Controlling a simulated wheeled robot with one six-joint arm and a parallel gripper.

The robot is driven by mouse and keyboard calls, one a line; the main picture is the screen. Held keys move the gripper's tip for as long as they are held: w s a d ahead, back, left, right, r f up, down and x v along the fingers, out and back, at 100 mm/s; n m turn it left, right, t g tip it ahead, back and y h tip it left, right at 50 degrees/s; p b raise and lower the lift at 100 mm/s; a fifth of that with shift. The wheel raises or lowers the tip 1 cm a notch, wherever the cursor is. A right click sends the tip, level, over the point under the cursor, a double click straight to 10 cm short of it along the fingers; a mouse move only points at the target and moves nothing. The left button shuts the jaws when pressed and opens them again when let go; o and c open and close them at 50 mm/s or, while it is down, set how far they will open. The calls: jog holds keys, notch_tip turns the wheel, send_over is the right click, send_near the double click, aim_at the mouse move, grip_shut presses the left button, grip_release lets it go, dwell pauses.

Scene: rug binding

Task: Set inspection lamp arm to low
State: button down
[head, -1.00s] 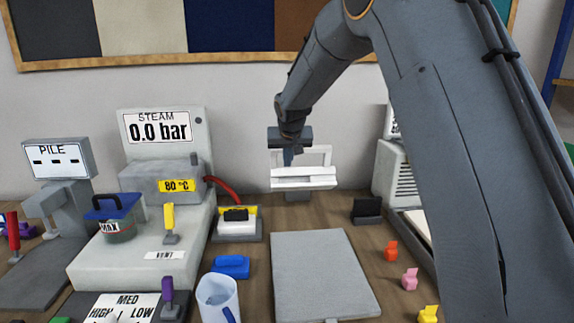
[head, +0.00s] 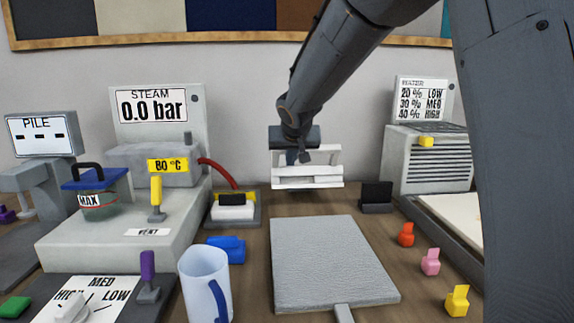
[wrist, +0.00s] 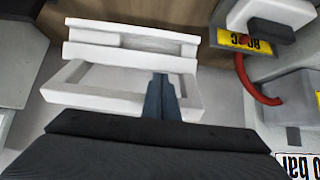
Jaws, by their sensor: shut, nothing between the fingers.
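A white frame with a thick white bar (head: 307,183), which looks like the inspection lamp and its arm, stands at the back middle against the wall. It also shows in the wrist view (wrist: 130,50). My gripper (head: 300,157) is shut and empty at the left part of this frame. In the wrist view its dark fingers (wrist: 161,97) overlap the frame's long rail; I cannot tell if they touch it. My arm and gripper hide part of the frame. No low mark shows on the lamp itself.
A grey pad (head: 330,262) lies on the table in front of the lamp. The steam unit (head: 160,165) stands left, with a red hose (head: 222,176). A heater (head: 430,160) stands right. A HIGH/MED/LOW dial plate (head: 110,285) and a pitcher (head: 204,280) are at front left.

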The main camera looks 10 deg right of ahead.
jog(key=s+f+b, duration=0.1)
jog(key=f+b, duration=0.2)
jog(key=s+f+b, duration=0.1)
jog(key=f+b, duration=0.1)
jog(key=b, duration=0.2)
jog(key=s+f+b, duration=0.1)
jog(key=f+b, duration=0.2)
jog(key=b, duration=0.1)
jog(key=shift+s+a+f, duration=0.1)
jog(key=shift+a+f, duration=0.05)
jog(key=shift+f, duration=0.15)
jog(key=shift+s+f+b, duration=0.15)
jog(key=shift+f+b, duration=0.15)
jog(key=shift+b, duration=0.05)
jog(key=shift+s+f, duration=0.1)
jog(key=shift+f, duration=0.1)
jog(key=p+v, duration=0.2)
jog(key=v, duration=1)
jog(key=shift+s+f+p, duration=0.35)
